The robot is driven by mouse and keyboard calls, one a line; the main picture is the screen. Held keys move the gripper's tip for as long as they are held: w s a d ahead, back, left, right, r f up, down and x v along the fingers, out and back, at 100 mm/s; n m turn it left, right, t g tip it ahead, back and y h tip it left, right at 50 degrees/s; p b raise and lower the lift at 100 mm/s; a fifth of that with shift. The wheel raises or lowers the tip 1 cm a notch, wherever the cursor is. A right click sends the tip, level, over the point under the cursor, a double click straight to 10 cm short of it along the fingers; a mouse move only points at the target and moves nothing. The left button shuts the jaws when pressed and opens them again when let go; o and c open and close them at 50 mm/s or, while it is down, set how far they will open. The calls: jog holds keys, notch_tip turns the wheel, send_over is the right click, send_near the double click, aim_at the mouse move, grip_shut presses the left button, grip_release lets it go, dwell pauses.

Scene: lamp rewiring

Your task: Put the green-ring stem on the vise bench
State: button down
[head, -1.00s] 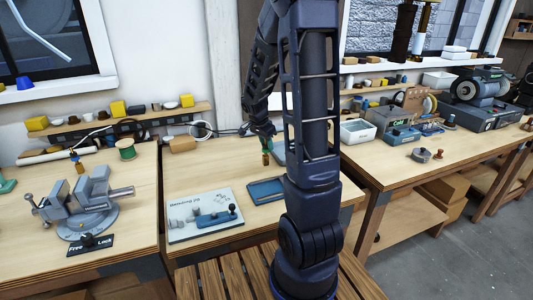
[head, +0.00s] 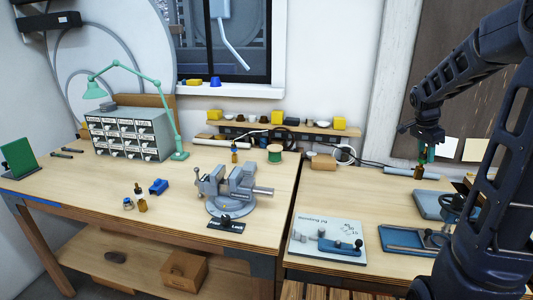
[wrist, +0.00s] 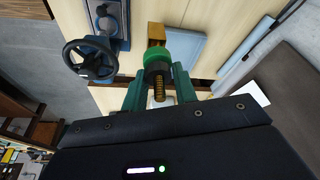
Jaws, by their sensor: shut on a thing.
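My gripper (head: 424,150) is at the right of the head view, raised above the right-hand bench. The vise bench (head: 90,205) is the wooden bench at left. It bears a grey vise (head: 235,190) near its right end, with a black Free/Lock plate (head: 226,225) in front.
The front left of the bench is clear.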

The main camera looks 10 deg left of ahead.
jog(key=w+a+r+n+t, duration=0.1)
jog(key=w+a+r+n, duration=0.1)
jog(key=w+a, duration=0.55)
jog(key=w+a+r+n, duration=0.25)
jog(key=w+a, duration=0.25)
jog(key=a, duration=0.5)
jog(key=w+a+r+n+t+y, duration=0.1)
jog(key=w+a+n, duration=0.2)
jog(key=a, duration=1.3)
jog(key=w+a+r+n+y, duration=0.1)
jog(key=w+a+n, duration=0.15)
jog(key=a, duration=1.25)
jog(key=s+a+f+n+y, duration=0.1)
jog(key=s+a+n, duration=0.3)
jog(key=a, duration=0.8)
jog(key=s+a+n+y, duration=0.1)
jog(key=s+a, duration=0.5)
jog(key=a, duration=0.6)
jog(key=s+a+f+n, duration=0.1)
jog(key=s+a+n, duration=0.3)
jog(key=a, duration=0.9)
notch_tip(320, 180, down, 19)
jog(key=m, duration=0.1)
jog(key=shift+s+d, duration=0.2)
jog(key=shift+s, duration=0.15)
jog(key=shift+f, duration=0.2)
